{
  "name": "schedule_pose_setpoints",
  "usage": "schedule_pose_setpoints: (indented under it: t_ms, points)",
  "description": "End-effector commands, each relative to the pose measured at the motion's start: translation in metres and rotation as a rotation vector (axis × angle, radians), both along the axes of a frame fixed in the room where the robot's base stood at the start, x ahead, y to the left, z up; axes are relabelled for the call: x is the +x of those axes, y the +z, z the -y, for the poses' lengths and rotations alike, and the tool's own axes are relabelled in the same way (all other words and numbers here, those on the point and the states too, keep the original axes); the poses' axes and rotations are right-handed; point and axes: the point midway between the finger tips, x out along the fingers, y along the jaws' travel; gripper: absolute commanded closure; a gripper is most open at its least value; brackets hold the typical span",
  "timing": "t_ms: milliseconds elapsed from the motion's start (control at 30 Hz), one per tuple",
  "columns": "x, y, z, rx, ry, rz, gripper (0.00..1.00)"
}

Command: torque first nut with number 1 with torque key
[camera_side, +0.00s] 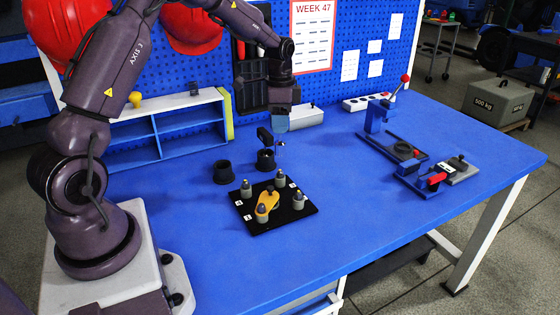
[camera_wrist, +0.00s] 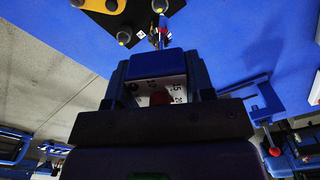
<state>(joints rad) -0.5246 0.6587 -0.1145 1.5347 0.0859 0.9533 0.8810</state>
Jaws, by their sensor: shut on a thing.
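My gripper (camera_side: 279,118) is shut on the torque key (camera_wrist: 160,66), whose blue body sits between the fingers in the wrist view. Its white scale shows numbers such as 10 and 15. Its thin tip (camera_wrist: 158,38) points toward the black plate (camera_side: 246,226). In the side view the tip is in the air behind the plate, apart from the nuts. The plate carries several grey nuts on studs, among them one at the back left (camera_side: 246,187) and one at the right (camera_side: 299,199), around a yellow piece (camera_side: 270,200). Small white number labels are too small to read surely.
A blue shelf (camera_side: 160,132) is at the back left. A blue lever fixture (camera_side: 378,115) and a red-handled clamp (camera_side: 436,180) stand right. The table's front is clear.

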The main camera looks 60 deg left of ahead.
Motion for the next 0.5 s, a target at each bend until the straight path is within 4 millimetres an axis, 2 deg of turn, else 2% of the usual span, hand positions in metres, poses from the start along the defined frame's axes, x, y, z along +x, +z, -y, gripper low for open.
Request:
schedule_pose_setpoints:
  t_ms: [167,233,367,500]
  points:
    - [0.010,0.013,0.017,0.003,-0.044,0.005,0.89]
    - [0.005,0.022,0.033,0.003,-0.067,0.004,0.89]
    - [-0.015,0.032,0.063,0.002,0.027,0.002,0.89]
    - [-0.045,0.033,0.086,0.000,0.277,0.002,0.89]
